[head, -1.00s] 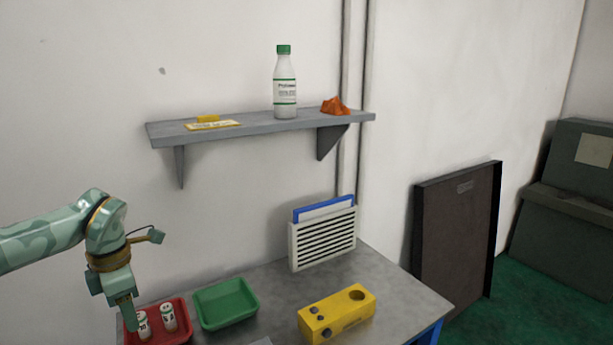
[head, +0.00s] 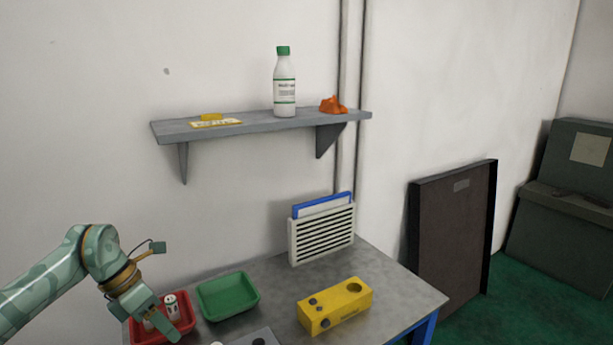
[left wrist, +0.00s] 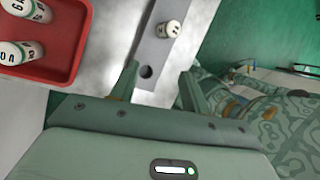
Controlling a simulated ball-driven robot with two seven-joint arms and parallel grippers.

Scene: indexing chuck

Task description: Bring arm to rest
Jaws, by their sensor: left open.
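My left gripper (head: 172,330) reaches down at the lower left of the head view, over the front right part of the red tray (head: 147,338). In the left wrist view its two fingers (left wrist: 158,85) stand apart with nothing between them. Beyond them lies a grey plate (left wrist: 150,55) with an empty round hole, and a white labelled cylinder (left wrist: 169,28) stands on or in it, clear of the fingers. The plate shows partly at the head view's bottom edge (head: 262,333). White labelled cylinders (left wrist: 20,52) are in the red tray. My right gripper is in neither view.
A green tray (head: 228,312) and a yellow block with holes (head: 335,306) are on the grey table, before a louvred white holder (head: 321,238). A wall shelf (head: 250,126) bears a bottle (head: 284,85). The table's right part (head: 405,300) is clear.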

